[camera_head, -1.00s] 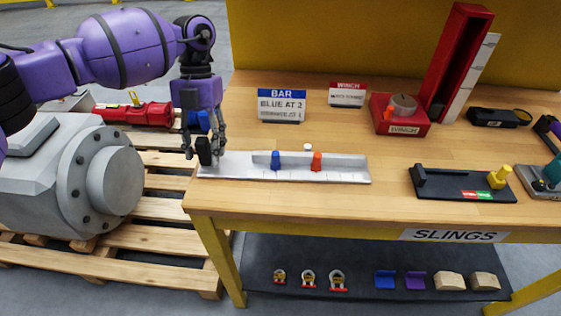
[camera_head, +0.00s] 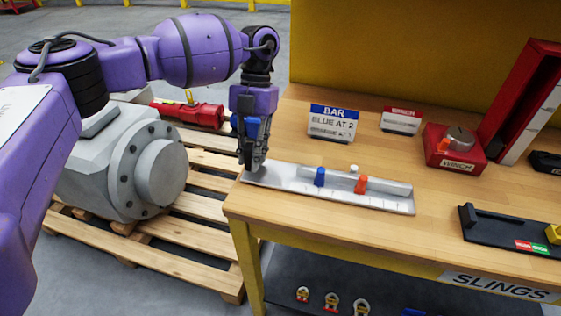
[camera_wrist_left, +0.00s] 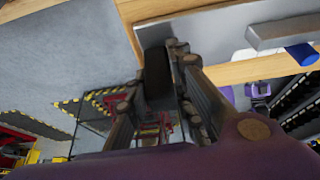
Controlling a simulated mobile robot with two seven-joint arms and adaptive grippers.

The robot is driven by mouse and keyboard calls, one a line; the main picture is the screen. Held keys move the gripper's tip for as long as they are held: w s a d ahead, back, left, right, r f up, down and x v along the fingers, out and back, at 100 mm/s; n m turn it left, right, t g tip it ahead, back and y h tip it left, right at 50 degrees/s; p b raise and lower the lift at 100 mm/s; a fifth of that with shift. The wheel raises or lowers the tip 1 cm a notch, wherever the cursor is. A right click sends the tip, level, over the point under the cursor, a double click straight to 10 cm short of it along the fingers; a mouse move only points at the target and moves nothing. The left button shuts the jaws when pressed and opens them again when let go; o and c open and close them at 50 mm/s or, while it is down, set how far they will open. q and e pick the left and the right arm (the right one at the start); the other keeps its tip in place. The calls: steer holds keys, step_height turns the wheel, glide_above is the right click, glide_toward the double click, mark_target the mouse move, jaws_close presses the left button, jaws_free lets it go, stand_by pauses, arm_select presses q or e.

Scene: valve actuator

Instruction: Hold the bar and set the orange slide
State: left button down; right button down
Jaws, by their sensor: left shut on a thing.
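The pale metal bar fixture (camera_head: 285,187) lies along the table's front left edge, with a raised rail (camera_head: 391,187). An orange slide (camera_head: 361,184) sits on the rail, to the right of a blue slide (camera_head: 320,177). A small white knob (camera_head: 353,169) shows behind them. My left gripper (camera_head: 252,165) points down at the fixture's left end. In the left wrist view its fingers are shut on the black grip block (camera_wrist_left: 158,73), which the fingers mostly hide in the head view. The blue slide (camera_wrist_left: 302,54) also shows there. My right gripper is out of view.
A BAR sign (camera_head: 332,122) reads "BLUE AT 2"; its lower line is unclear. A WINCH sign (camera_head: 401,120) and a red winch box (camera_head: 453,152) stand behind. A black tray (camera_head: 505,232) lies right. Wood between the signs and bar is clear.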

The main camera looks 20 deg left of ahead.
arm_select(q)
step_height(320, 180, up, 8)
steer(key=shift+r, duration=0.25)
steer(key=shift+f, duration=4.45)
